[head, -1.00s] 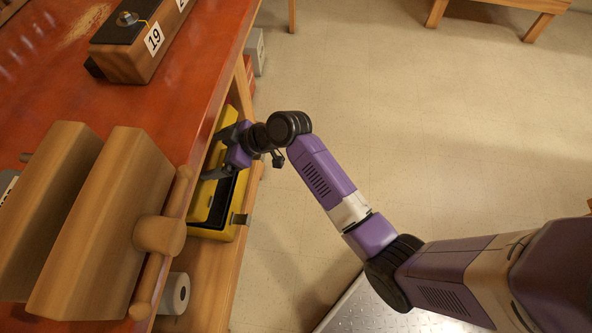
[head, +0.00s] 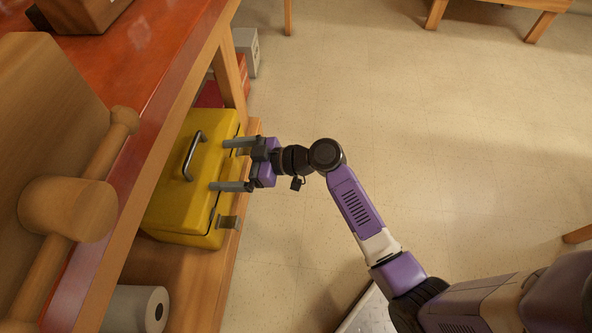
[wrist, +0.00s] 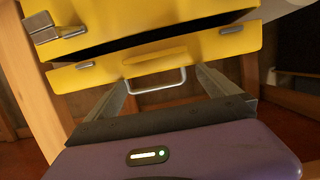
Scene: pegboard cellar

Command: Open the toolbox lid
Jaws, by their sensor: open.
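The yellow toolbox (head: 180,215) sits on the lower shelf under the red workbench top. Its lid carries a grey bail handle (head: 193,156), which also shows in the wrist view (wrist: 157,86). A narrow dark gap (wrist: 150,40) runs between lid and body, so the lid is slightly ajar. A metal latch (head: 228,222) sticks out at the front edge, off its catch plate on the lid. My gripper (head: 219,165) is open and empty, its two fingers reaching over the lid's front edge. Whether they touch the lid, I cannot tell.
The workbench edge (head: 150,165) overhangs the shelf at left, with a wooden vise (head: 68,208) on it. A white roll (head: 135,309) lies on the shelf nearer me. Red and grey boxes (head: 245,50) stand beyond the shelf's post.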

